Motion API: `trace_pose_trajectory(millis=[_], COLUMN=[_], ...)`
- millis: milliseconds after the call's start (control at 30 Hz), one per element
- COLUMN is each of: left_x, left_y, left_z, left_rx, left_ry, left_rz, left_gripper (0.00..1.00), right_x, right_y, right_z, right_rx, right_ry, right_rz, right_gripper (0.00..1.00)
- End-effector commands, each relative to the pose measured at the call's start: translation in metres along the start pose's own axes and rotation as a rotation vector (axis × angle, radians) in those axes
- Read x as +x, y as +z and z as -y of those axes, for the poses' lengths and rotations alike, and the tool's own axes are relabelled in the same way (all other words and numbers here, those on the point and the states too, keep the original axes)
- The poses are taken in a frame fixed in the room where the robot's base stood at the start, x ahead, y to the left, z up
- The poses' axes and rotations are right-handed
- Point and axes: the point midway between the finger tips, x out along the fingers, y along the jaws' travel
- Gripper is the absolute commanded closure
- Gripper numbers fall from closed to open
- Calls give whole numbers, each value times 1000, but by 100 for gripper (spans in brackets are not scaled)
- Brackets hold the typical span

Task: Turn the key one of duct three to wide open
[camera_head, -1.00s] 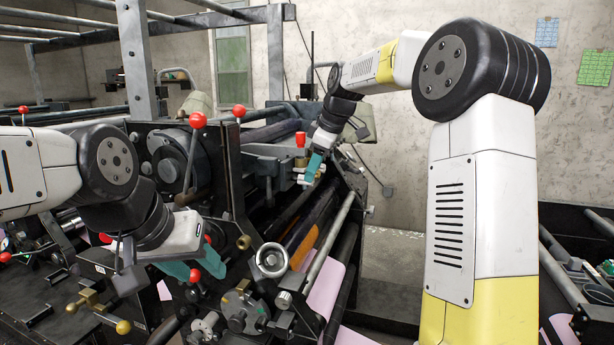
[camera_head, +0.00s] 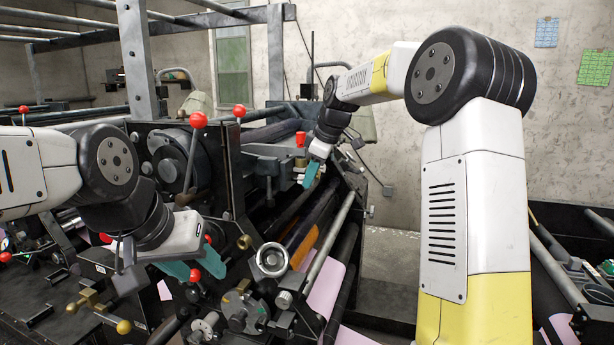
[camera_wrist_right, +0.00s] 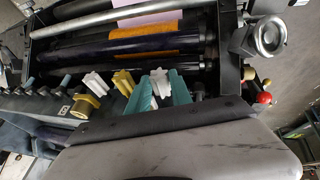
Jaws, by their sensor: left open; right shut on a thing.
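A row of star-shaped keys runs along the dark bar in the right wrist view: a white key (camera_wrist_right: 97,85), a yellow key (camera_wrist_right: 123,82) and a white key (camera_wrist_right: 159,83) between the teal fingers. My right gripper (camera_wrist_right: 160,92) is shut on that last white key. In the head view, my right gripper (camera_head: 311,174) is at the machine's upper right end, where the keys are small and partly hidden. I cannot read which duct or key number this is. My left gripper (camera_head: 190,272) is open and empty, in front of the machine at lower left.
A brass knob (camera_wrist_right: 83,108) sits beside the keys. Dark rollers (camera_wrist_right: 130,45) lie just beyond them. The floor right of the machine (camera_head: 392,255) is clear.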

Motion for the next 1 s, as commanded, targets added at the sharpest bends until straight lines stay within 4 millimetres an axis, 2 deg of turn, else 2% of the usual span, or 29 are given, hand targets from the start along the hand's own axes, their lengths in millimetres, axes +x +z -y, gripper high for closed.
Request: trace_pose_trajectory(millis=[267, 700, 1000], left_x=[0, 0, 0], left_y=[0, 0, 0], left_z=[0, 0, 0], left_rx=[0, 0, 0], left_ry=[0, 0, 0], left_rz=[0, 0, 0], left_gripper=[54, 54, 54], right_x=[0, 2, 3], right_y=[1, 1, 1], right_z=[-4, -10, -12], right_rx=[37, 160, 215], right_ry=[-82, -381, -517], right_rz=[-1, -3, -2], right_gripper=[100, 100, 100])
